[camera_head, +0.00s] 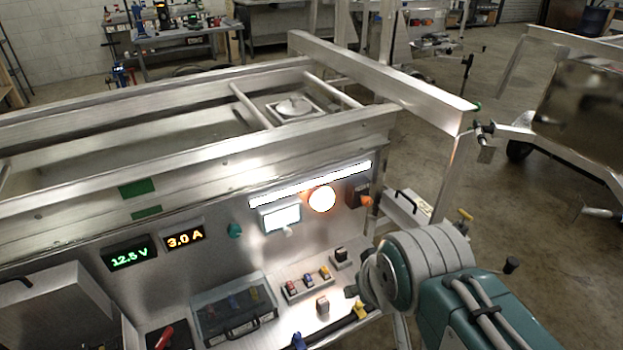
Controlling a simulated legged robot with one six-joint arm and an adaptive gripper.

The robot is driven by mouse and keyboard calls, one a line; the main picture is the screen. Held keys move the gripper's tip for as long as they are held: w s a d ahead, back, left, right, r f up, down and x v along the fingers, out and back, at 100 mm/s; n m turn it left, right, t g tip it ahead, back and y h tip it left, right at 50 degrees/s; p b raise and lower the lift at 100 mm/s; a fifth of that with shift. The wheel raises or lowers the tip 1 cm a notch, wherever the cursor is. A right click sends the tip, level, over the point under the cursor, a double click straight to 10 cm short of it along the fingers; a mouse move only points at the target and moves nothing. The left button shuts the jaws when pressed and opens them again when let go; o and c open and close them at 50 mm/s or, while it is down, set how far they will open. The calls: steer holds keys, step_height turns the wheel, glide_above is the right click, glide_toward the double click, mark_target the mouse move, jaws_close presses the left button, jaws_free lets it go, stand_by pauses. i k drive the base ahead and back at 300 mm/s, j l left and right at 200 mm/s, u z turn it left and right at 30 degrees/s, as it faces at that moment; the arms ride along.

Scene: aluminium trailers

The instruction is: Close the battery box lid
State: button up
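Which part is the battery box lid is not labelled. A grey metal panel (65,305) with a black handle stands raised at the lower left, cut off by the frame edge. A box with a clear cover (236,306) and a black front handle sits on the shelf; coloured parts show inside it. My arm comes in from the lower right, and its rounded wrist hides most of my gripper (353,293). Only a small dark part shows at the wrist's left side, near the shelf's right end. Its fingers cannot be made out.
A panel above the shelf carries a green display (130,255), an orange display (184,237) and a bright round lamp (321,199). Coloured switches (308,283) stand on the shelf. The aluminium trailer frame (400,80) juts out at upper right.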

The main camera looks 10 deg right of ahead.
mark_target(29, 304)
steer(key=u, duration=1.85)
steer(key=i+j+z, duration=0.2)
steer(key=j, duration=0.15)
steer(key=j+z, duration=0.2)
steer(key=j, duration=0.15)
steer(key=i+j+z, duration=0.2)
steer(key=j, duration=0.2)
